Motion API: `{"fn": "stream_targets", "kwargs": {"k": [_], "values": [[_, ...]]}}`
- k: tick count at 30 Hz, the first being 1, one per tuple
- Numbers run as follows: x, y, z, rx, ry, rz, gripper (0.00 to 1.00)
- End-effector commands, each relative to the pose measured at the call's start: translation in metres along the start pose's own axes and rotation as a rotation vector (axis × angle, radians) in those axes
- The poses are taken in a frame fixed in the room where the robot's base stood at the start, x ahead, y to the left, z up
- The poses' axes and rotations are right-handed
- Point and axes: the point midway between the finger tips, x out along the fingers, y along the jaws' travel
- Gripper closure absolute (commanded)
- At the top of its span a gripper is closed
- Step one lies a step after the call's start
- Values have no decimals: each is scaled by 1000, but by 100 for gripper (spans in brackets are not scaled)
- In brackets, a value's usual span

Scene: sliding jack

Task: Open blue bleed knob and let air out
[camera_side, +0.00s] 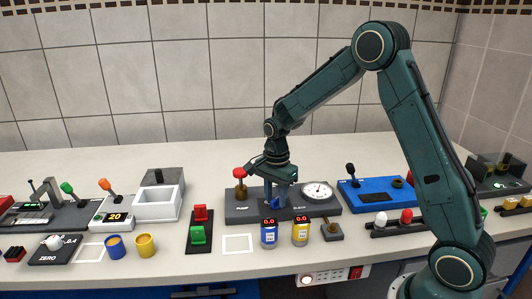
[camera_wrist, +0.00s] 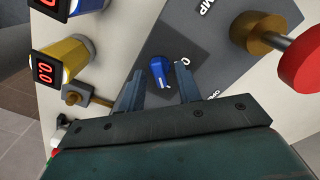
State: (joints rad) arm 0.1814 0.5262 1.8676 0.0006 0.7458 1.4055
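The blue bleed knob (camera_wrist: 161,73) sits on the dark grey pump panel (camera_wrist: 195,30), ahead of my fingertips in the wrist view, roughly centred between them. In the side view the knob (camera_side: 274,203) shows partly behind my fingers. My gripper (camera_wrist: 158,84) is open, its two fingers apart, and points down over the panel; it also shows in the side view (camera_side: 277,198). I see no clear contact between the fingers and the knob. A white mark stands beside the knob.
A red-topped pump handle (camera_side: 240,174) stands left of my gripper, and a round gauge (camera_side: 317,190) is to the right. Blue (camera_side: 269,235) and yellow (camera_side: 301,233) cylinders with red displays stand in front. A red and green switch block (camera_side: 200,228) is further left.

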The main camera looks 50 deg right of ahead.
Motion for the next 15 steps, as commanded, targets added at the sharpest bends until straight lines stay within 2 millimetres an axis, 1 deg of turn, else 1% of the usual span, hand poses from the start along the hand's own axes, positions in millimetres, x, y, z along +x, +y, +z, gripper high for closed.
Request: {"fn": "stream_targets", "kwargs": {"k": [5, 8, 11, 15], "values": [[-1, 0, 0, -1, 0, 0, 66], [-6, 0, 0, -1, 0, 0, 66], [-14, 0, 0, -1, 0, -1, 66], [-31, 0, 0, -1, 0, -2, 66]]}}
